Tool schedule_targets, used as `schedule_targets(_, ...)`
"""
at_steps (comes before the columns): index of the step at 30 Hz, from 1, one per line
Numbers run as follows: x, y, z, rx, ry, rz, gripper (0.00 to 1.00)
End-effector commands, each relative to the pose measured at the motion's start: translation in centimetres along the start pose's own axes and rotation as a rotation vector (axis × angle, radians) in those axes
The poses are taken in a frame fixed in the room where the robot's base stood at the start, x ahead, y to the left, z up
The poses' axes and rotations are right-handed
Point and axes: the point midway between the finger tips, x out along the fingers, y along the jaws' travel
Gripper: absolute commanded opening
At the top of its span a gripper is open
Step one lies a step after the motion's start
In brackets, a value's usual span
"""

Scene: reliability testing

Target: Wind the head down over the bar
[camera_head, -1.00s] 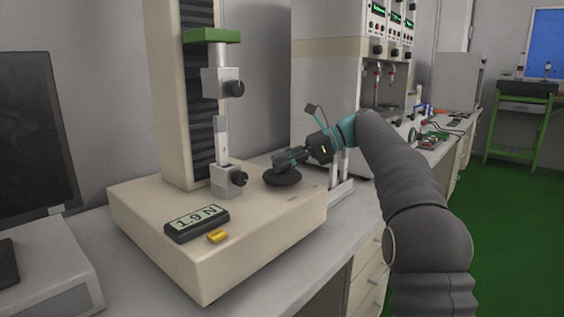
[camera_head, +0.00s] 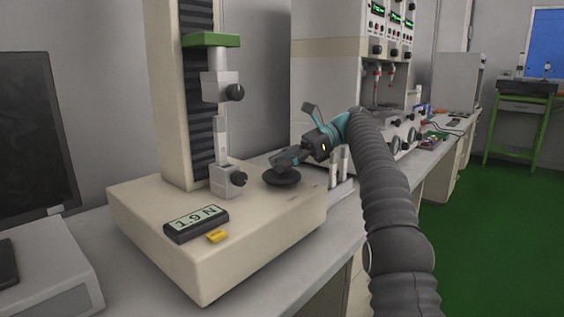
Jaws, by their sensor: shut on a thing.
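The tester's head is a green crossarm (camera_head: 212,40) on the dark ribbed column, with an upper grip (camera_head: 220,84) hanging below it. A light bar (camera_head: 221,140) stands upright in the lower grip (camera_head: 225,181) on the cream base. There is a gap between the bar's top and the upper grip, as far as I can see. A black handwheel (camera_head: 282,177) lies on the base, right of the lower grip. My gripper (camera_head: 284,160) is shut at the handwheel, on its handle, which my fingers hide.
A small yellow block (camera_head: 217,236) lies by the display. A dark monitor (camera_head: 35,135) stands at the left. White posts (camera_head: 339,168) stand behind my gripper, with a tall instrument cabinet (camera_head: 330,70) beyond. The bench (camera_head: 330,235) is clear in front right.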

Motion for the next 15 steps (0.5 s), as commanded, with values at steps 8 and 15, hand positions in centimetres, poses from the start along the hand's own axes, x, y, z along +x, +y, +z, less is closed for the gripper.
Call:
schedule_targets(8, 0.15, -0.03, -0.03, 0.0, -0.001, 0.001, 0.03)
schedule_targets(15, 0.04, -0.01, -0.06, 0.001, -0.001, 0.0, 0.64)
